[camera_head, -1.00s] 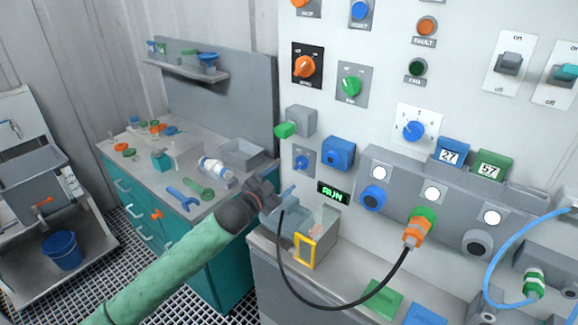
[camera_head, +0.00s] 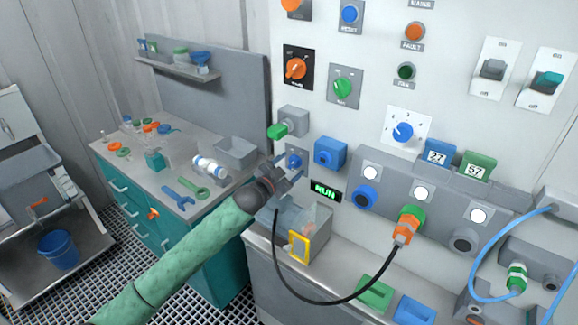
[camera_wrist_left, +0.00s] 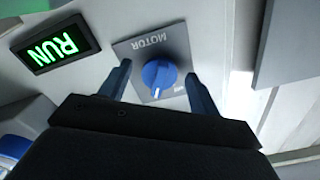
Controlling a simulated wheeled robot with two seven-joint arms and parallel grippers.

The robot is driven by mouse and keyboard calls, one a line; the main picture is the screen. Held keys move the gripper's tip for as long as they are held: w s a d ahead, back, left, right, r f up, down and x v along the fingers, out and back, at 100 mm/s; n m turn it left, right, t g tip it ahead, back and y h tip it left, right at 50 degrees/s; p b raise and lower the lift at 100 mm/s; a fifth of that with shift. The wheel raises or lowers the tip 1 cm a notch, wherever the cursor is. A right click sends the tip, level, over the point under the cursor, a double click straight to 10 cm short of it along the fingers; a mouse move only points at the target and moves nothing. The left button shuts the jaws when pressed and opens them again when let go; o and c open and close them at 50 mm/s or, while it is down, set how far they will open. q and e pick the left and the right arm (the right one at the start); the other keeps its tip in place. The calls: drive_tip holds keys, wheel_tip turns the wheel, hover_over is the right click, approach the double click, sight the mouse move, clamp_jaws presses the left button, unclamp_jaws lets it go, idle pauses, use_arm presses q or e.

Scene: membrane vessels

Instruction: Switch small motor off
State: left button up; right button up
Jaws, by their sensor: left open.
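The small motor switch is a round blue knob (camera_head: 294,161) on a grey plate, low on the white panel. In the left wrist view the knob (camera_wrist_left: 159,76) shows close up, upside down, beside the word MOTOR, with a pale pointer mark. My left gripper (camera_head: 288,170) is open in front of it. In the wrist view its two dark blue fingers stand on either side of the knob, with gaps between; I cannot tell whether the tips reach its depth. A green RUN display (camera_head: 325,191) is lit beside the plate. My right gripper is not in view.
A green-ended grey box (camera_head: 291,121) sits above the knob, and a blue box (camera_head: 330,152) to its right. Below is a clear box with a yellow frame (camera_head: 299,246). A black cable (camera_head: 330,301) loops below my gripper. A workbench with tools stands left.

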use_arm(q)
drive_tip(key=c, duration=0.9)
drive_tip(key=shift+c, duration=0.2)
